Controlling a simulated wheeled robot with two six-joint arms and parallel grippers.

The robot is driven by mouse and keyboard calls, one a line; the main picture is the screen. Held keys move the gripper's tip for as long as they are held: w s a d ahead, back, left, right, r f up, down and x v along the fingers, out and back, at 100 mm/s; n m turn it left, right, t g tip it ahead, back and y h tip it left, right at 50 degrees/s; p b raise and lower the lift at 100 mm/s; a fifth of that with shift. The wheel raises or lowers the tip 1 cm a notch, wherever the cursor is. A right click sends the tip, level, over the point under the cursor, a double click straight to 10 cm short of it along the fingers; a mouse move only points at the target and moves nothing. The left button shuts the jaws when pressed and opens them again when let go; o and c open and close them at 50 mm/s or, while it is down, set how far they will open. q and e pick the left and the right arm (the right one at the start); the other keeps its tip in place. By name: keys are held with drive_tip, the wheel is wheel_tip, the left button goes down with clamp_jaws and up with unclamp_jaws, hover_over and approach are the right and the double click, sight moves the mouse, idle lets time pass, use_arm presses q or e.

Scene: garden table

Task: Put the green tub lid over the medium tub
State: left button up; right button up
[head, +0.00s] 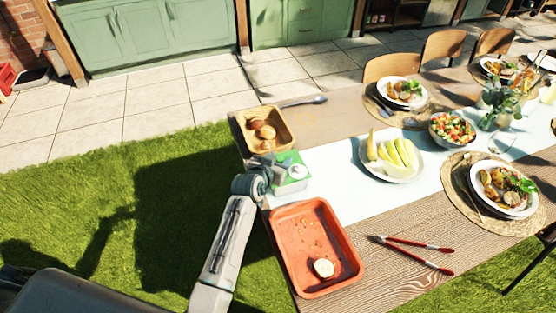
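A small green and white item, seemingly the green lid (289,157) with a pale tub (296,172), is at the table's left edge, between the bread basket and the red tray. My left gripper (279,173) is right at it and covers its left part. I cannot tell whether the lid lies on the tub, beside it or in the fingers. The fingers are too small and overlapped to show whether they are open or shut. My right gripper is out of view.
A bread basket (247,129) stands behind, and a red tray (278,238) with a roll (323,267) in front. A plate of melon (376,174) is to the right. Red-handled tongs (421,254) lie front right. Plated meals and a salad bowl (452,130) stand farther right.

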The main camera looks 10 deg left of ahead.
use_arm(q)
drive_tip(key=shift+s, duration=0.25)
drive_tip(key=b+v, duration=0.2)
drive_tip(key=v, duration=0.8)
drive_tip(key=shift+r, duration=0.2)
drive_tip(key=shift+s, duration=0.1)
